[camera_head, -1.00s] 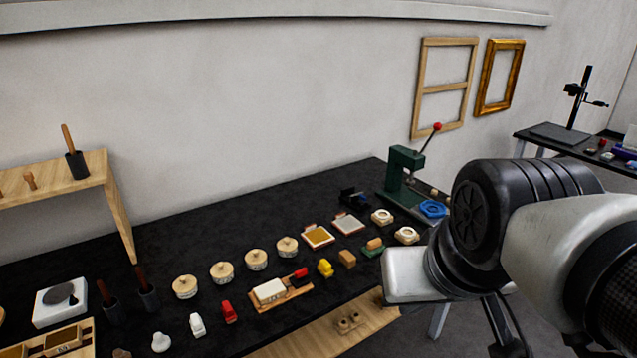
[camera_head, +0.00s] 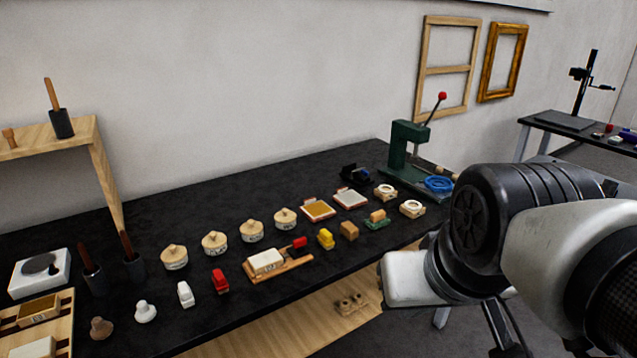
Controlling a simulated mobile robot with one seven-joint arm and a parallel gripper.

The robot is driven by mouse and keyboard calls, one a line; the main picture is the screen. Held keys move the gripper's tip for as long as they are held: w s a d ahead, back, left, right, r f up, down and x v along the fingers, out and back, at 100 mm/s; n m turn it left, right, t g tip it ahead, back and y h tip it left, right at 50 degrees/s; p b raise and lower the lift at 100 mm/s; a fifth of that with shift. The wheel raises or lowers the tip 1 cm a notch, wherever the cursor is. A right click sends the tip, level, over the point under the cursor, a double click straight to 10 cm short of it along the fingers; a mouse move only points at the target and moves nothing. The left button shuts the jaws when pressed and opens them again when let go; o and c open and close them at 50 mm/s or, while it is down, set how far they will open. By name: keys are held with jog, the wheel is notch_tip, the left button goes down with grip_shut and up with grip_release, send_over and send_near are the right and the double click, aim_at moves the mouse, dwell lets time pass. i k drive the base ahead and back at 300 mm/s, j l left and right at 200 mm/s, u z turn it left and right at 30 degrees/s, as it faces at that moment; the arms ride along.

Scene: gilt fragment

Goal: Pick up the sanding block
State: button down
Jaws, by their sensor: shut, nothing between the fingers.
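Two small blocks on the black bench could be the sanding block, and I cannot tell which from this view. One is a plain tan block (camera_head: 349,231) beside a yellow piece. The other is a tan-topped piece on a green base (camera_head: 377,219), just right of and behind it. Both stand free on the bench near its front edge. My arm fills the right side of the head view, to the right of these blocks. My gripper's fingertips do not show.
A wooden tray (camera_head: 290,268) with a white block, a red piece (camera_head: 220,281) and several lidded round pots (camera_head: 252,230) stand to the left. A green lever press (camera_head: 407,150), a blue ring (camera_head: 439,184) and pale ring-topped pieces (camera_head: 412,208) stand behind and right.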

aim_at(350, 232)
jog(key=i+l+u, duration=0.6)
jog(key=l, duration=0.3)
jog(key=i+l+u, duration=0.4)
jog(key=l, duration=0.4)
jog(key=i+j, duration=0.05)
